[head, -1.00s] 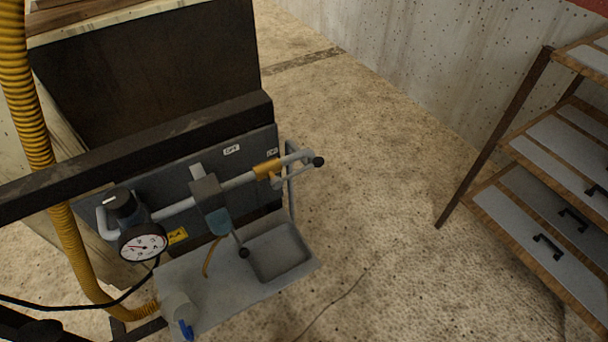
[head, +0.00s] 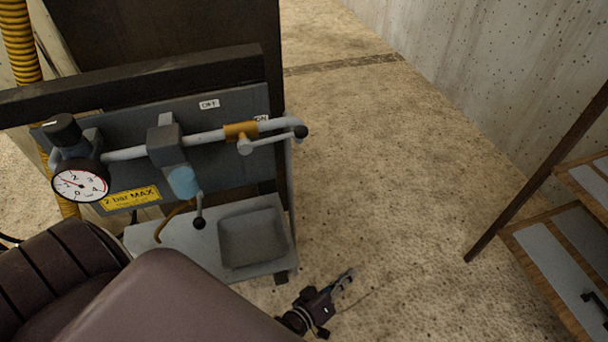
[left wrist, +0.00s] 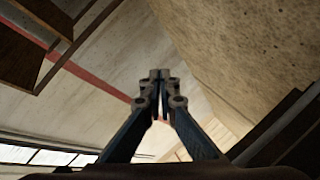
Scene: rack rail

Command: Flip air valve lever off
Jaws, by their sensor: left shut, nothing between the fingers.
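The air valve has a brass body (head: 240,131) on a grey pipe at the panel's upper right. The OFF label (head: 209,104) is up and left of the valve. My left gripper (head: 346,280) is low and right of the panel, apart from the lever, over the floor. Its fingers are closed together and empty, as the left wrist view (left wrist: 159,76) also shows. My right gripper is not in view.
A grey tray (head: 205,249) juts out below. A drawer shelf (head: 545,260) stands at the right. The floor between is open.

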